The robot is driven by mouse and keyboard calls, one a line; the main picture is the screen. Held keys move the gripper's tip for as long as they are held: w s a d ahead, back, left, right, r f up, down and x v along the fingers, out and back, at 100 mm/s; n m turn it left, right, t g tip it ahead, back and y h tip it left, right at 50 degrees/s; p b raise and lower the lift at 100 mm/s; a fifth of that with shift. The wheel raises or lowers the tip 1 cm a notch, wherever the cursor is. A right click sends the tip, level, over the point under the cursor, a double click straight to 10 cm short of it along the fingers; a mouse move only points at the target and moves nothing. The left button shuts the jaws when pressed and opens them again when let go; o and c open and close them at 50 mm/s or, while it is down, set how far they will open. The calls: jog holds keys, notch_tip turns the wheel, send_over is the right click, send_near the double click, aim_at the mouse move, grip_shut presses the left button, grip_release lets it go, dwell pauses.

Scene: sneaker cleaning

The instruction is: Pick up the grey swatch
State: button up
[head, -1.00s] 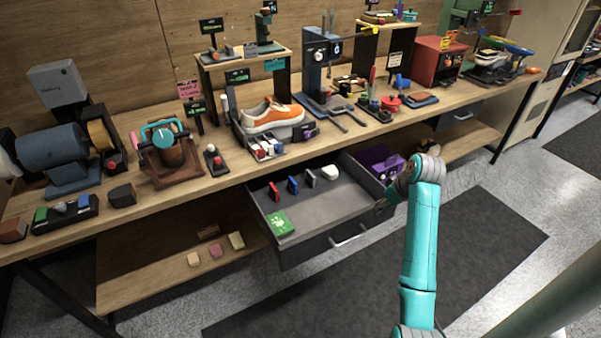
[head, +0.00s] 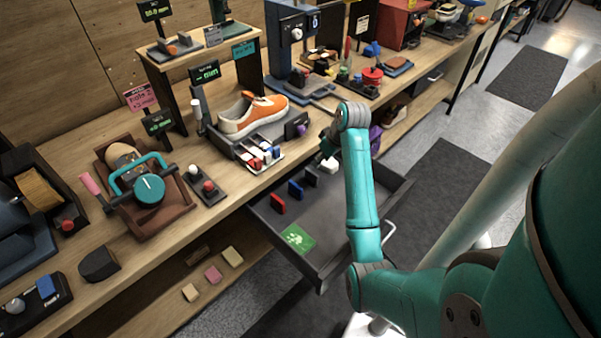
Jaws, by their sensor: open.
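A small dark grey upright piece (head: 311,176), which looks like the grey swatch, stands in the open drawer (head: 331,254). It is in a row with a blue piece (head: 295,189), a red piece (head: 278,203) and a white block (head: 329,164). My gripper (head: 327,146) is small and dark, partly hidden by my wrist. In the picture it appears just above the white block and the grey piece, near the drawer's back. Its fingers are hard to make out, but it is open, and I see nothing held.
A green card (head: 297,238) lies at the drawer's front left. The bench above holds an orange and white sneaker (head: 252,114), a tray of small colored blocks (head: 262,157) and a teal-handled device (head: 148,189). Several small blocks lie on the lower shelf.

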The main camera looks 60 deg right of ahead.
aim_at(313, 172)
jog(key=x, duration=1)
jog(key=shift+w+a+f, duration=0.1)
jog(key=shift+a+f, duration=0.05)
jog(key=shift+f, duration=0.15)
grip_shut()
